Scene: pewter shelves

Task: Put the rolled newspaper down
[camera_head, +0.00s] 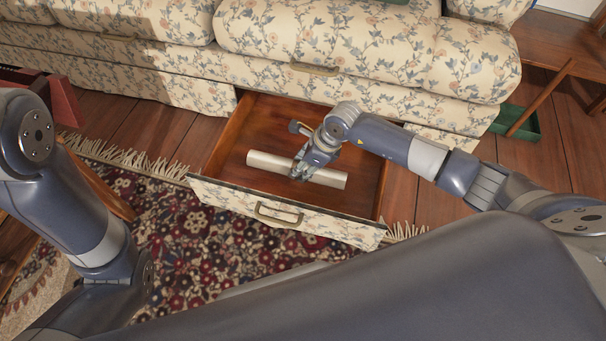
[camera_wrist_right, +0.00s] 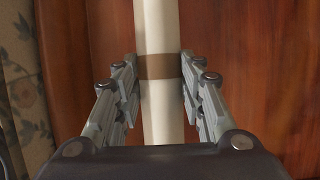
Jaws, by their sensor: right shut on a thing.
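The rolled newspaper (camera_head: 331,178) is a pale tube lying level inside the open wooden drawer (camera_head: 222,195) under the sofa. In the right wrist view the newspaper (camera_wrist_right: 157,30) runs up the middle, with a brown band around it. My right gripper (camera_head: 304,172) reaches down into the drawer and is shut around the newspaper's middle, its fingers (camera_wrist_right: 159,90) on both sides of the banded part. I cannot tell whether the newspaper touches the drawer floor. My left arm shows at the left, but its gripper is out of view.
The floral sofa (camera_head: 320,35) rises behind the drawer, and a handle (camera_head: 278,214) is on the drawer's front. Bare drawer floor lies around the newspaper. A patterned rug (camera_head: 190,230) lies in front. A green box (camera_head: 520,124) stands at the right.

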